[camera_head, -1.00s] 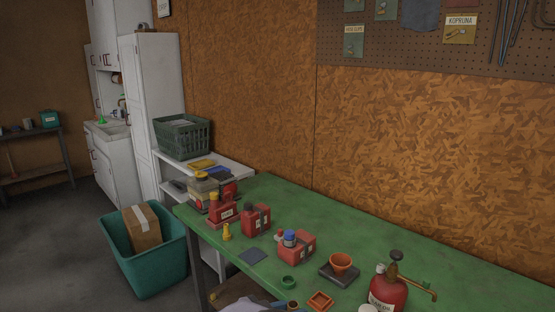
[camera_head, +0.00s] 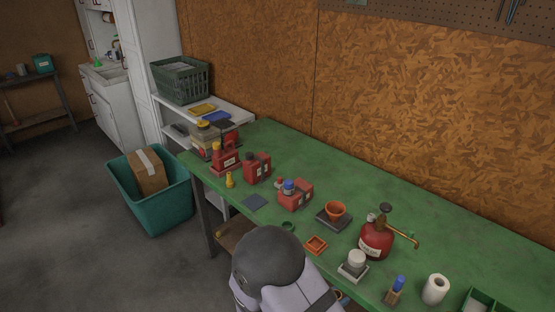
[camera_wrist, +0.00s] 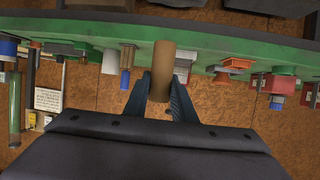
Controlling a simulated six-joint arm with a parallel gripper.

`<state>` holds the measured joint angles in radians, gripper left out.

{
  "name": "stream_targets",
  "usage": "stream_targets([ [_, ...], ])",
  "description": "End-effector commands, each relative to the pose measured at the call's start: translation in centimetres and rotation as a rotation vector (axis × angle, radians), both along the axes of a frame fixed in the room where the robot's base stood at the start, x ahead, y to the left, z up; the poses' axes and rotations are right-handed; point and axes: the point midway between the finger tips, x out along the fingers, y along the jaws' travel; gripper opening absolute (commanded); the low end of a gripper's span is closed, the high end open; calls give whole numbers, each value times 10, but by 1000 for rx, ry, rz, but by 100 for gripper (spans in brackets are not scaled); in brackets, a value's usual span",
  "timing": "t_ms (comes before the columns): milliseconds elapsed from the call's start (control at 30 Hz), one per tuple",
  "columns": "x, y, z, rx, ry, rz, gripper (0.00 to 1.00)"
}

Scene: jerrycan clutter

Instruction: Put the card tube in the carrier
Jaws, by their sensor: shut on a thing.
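The card tube (camera_wrist: 163,62) is a plain brown cylinder. In the wrist view it stands between the two dark fingers of my gripper (camera_wrist: 160,92), which is shut on it. The wrist view is upside down, with the green bench along the top. In the head view the gripper and tube are hidden; only my grey arm shows at the bottom. A green open-topped container (camera_head: 466,303) with a light inner part is cut off at the bottom right of the head view. I cannot tell for certain whether it is the carrier.
Red cans (camera_head: 295,194), an orange pot (camera_head: 335,210), a red oil can (camera_head: 376,241), a white jar (camera_head: 356,262), a blue-topped item (camera_head: 397,285) and a white roll (camera_head: 435,289) stand along the green bench (camera_head: 450,252). The bench's back strip is mostly clear.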

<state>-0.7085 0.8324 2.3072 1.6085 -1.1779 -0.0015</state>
Motion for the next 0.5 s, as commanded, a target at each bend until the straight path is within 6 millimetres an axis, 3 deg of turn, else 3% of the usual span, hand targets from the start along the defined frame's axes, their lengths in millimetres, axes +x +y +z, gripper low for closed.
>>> stream_targets([
  [33, 0, 0, 24, 0, 0, 0, 3],
  [200, 0, 0, 63, 0, 0, -1, 3],
  [500, 0, 0, 113, 0, 0, -1, 3],
])
